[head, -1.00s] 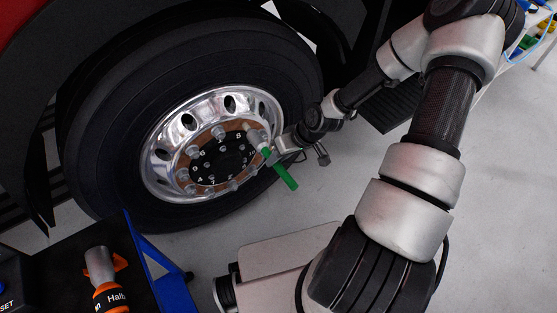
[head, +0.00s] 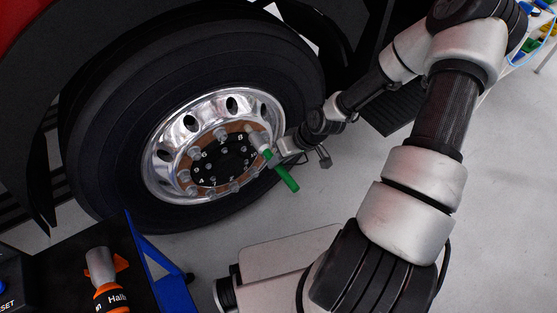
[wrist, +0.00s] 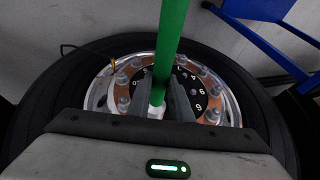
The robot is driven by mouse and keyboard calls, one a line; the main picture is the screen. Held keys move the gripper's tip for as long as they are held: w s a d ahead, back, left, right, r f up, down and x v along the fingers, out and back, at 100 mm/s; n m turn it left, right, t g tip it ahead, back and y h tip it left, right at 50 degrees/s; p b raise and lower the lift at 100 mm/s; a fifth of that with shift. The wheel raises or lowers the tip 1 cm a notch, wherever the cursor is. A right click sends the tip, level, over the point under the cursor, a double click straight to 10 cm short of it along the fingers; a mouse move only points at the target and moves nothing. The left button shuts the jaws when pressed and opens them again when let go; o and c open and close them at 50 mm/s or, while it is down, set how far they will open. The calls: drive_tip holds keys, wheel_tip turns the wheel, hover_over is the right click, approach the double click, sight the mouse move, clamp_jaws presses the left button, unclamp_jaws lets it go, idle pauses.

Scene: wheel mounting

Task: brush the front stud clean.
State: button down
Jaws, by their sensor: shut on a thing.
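The brush has a green handle (head: 284,178) and a pale head (head: 257,138). My gripper (head: 274,159) is shut on the brush at the right side of the wheel's hub. In the wrist view the green handle (wrist: 173,35) rises from between my two fingers (wrist: 162,100). The brush head is at the ring of studs (head: 221,134) on the silver rim. I cannot tell which stud is the front one, or whether the bristles touch it. Several studs (wrist: 122,82) show around the brown ring in the wrist view; my fingers and the brush hide others.
The large black tyre (head: 100,130) surrounds the rim. A dark tray with a blue frame (head: 145,240) stands at the lower left, holding an orange-and-black tool (head: 107,285). Grey floor (head: 370,165) is open right of the wheel. A cluttered table (head: 535,45) is at the upper right.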

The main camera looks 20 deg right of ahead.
sight(270, 153)
drive_tip(key=shift+w, duration=0.15)
drive_tip(key=shift+w+a, duration=0.35)
drive_tip(key=shift+w, duration=0.6)
drive_tip(key=shift+w+a, duration=0.3)
drive_tip(key=shift+w, duration=0.6)
idle(0.3)
drive_tip(key=shift+s+d, duration=0.2)
drive_tip(key=shift+s, duration=0.35)
drive_tip(key=shift+s+d, duration=0.15)
drive_tip(key=shift+s, duration=0.35)
drive_tip(key=shift+w, duration=0.15)
drive_tip(key=shift+w+a, duration=0.2)
drive_tip(key=shift+w, duration=0.3)
drive_tip(key=shift+w+a, duration=0.15)
drive_tip(key=shift+w, duration=0.3)
drive_tip(key=shift+s, duration=0.1)
